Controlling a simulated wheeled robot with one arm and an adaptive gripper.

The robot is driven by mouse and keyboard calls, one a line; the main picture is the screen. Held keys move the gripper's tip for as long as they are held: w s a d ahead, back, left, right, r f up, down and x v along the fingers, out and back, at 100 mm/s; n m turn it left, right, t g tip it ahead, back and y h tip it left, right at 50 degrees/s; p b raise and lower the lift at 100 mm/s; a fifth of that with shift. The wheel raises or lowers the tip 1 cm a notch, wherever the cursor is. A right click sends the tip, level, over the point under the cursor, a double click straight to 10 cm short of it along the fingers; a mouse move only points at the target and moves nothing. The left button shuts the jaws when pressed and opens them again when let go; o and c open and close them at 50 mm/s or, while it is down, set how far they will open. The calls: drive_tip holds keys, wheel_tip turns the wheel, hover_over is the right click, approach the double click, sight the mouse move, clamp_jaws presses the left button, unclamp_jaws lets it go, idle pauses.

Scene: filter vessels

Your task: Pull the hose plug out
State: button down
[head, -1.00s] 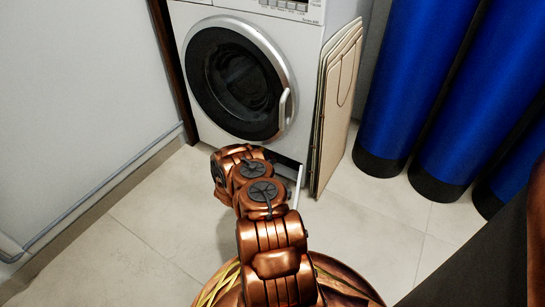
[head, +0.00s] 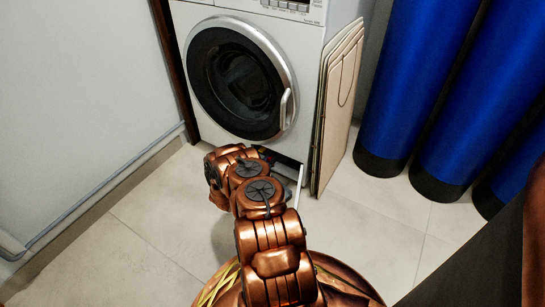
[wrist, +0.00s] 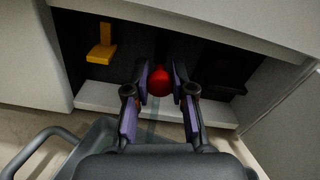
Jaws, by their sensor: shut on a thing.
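A red rounded plug (wrist: 160,86), which looks like the hose plug, shows in the wrist view in the dark opening low on a white machine. My gripper (wrist: 160,74) is shut on it, with one purple-padded finger on each side. I cannot tell whether the plug is still seated, as its far end is hidden. In the head view the washing machine (head: 305,95) stands at the back, and my copper arm reaches to its base and hides most of the opening.
A yellow lever (wrist: 102,45) is left of the plug in the opening, and a dark round cap (wrist: 218,82) is right. A grey tray (wrist: 92,140) lies below. Flat boards (head: 337,110) and blue cylinders (head: 415,80) stand right of the machine.

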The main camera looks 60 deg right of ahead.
drive_tip(key=c, duration=0.9)
unclamp_jaws()
drive_tip(key=shift+c, duration=0.2)
drive_tip(key=a, duration=1.2)
drive_tip(key=shift+s, duration=0.25)
